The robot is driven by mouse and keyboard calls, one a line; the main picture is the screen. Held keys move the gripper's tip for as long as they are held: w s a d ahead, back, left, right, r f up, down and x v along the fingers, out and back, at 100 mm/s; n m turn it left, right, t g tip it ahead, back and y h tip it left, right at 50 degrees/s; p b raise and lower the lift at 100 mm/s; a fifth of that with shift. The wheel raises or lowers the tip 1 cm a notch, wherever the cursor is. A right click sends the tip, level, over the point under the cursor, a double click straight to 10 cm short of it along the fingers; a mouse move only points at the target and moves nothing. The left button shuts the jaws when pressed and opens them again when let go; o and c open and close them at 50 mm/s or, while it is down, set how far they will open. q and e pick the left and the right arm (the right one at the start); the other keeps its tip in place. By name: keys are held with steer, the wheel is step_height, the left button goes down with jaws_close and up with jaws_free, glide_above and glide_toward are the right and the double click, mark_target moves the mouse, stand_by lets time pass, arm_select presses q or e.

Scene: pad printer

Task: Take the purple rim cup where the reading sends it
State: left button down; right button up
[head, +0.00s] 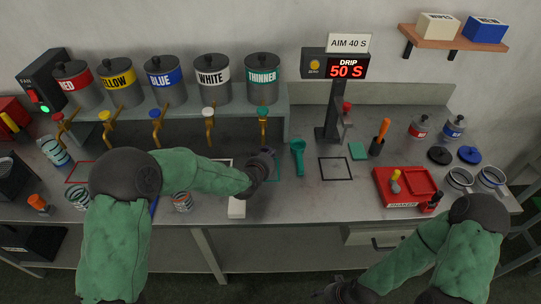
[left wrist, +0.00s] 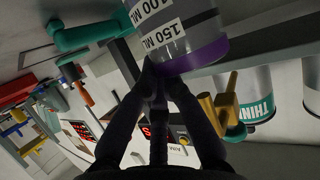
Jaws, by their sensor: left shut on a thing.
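The purple rim cup (left wrist: 195,57) fills the top of the left wrist view, tilted in that picture, with 100 ML and 150 ML labels on its grey wall. My left gripper (left wrist: 158,78) is shut on it near the rim. In the head view my left gripper (head: 265,163) is below the thinner tap (head: 263,122), and it hides the cup. The display (head: 347,68) reads DRIP 50 S, and the sign (head: 348,43) above reads AIM 40 S. My right gripper (head: 338,293) is at the bottom edge, dark and partly cut off; its fingers are unclear.
Red, yellow, blue, white and thinner (head: 262,80) cans stand on the back shelf above taps. A teal handled tool (head: 298,155) lies right of my left gripper. A black outlined square (head: 336,168) is empty. A red tray (head: 405,187) stands farther right.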

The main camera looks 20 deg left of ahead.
arm_select(q)
steer(key=c, duration=1.3)
jaws_free()
steer(key=shift+c, duration=0.2)
steer(key=p+v, duration=0.2)
steer(key=v, duration=0.6)
